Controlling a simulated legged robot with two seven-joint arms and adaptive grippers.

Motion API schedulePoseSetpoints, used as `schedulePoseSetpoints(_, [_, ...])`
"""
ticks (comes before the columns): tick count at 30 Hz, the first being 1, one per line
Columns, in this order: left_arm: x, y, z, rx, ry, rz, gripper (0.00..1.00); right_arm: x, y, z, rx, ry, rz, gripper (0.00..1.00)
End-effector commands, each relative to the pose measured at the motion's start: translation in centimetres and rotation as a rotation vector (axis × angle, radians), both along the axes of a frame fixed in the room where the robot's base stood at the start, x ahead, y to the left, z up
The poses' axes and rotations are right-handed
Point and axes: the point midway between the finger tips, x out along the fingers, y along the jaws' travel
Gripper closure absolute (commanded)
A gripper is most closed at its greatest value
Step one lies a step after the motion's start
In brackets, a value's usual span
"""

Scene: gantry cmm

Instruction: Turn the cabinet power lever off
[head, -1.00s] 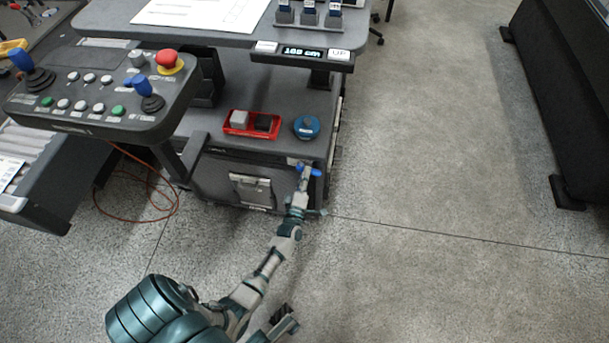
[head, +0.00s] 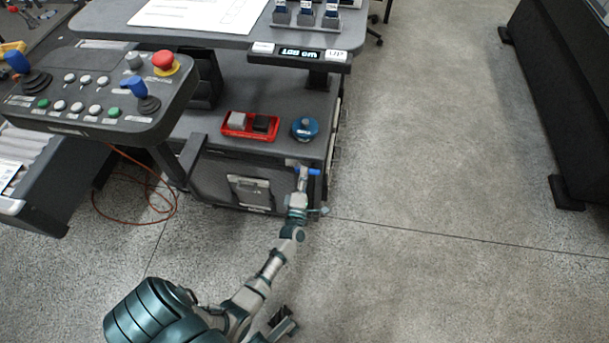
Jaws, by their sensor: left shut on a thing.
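The cabinet (head: 215,178) is a dark grey box under the desk, with a pale plate on its front. The power lever has a blue handle (head: 312,172) at the cabinet's upper right front corner. The handle lies close to level, pointing right. My left gripper (head: 302,176) reaches up from below and is shut on the lever, with blue showing on both sides of its fingers. The fingers hide the middle of the handle and part of its mount.
On the cabinet's top stand a red tray (head: 238,133) with two blocks and a round blue object (head: 305,128). A control panel (head: 75,123) with joysticks and a red button overhangs at left. An orange cable (head: 135,221) lies on the floor.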

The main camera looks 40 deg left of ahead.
Motion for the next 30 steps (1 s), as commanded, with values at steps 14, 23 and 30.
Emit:
schedulePoseSetpoints(14, [-0.1,0.0,-0.2,-0.003,0.002,0.001,0.49,0.0,0.0,0.1,0.000,-0.002,0.000,1.00])
schedulePoseSetpoints(23, [-3.4,-2.0,-1.1,-0.004,0.006,0.001,0.49,-0.2,0.0,0.1,0.000,-0.003,-0.001,1.00])
schedulePoseSetpoints(30, [-7.8,-4.7,-2.2,-0.004,0.007,0.001,0.49,-0.1,0.0,0.1,-0.001,-0.002,0.000,1.00])
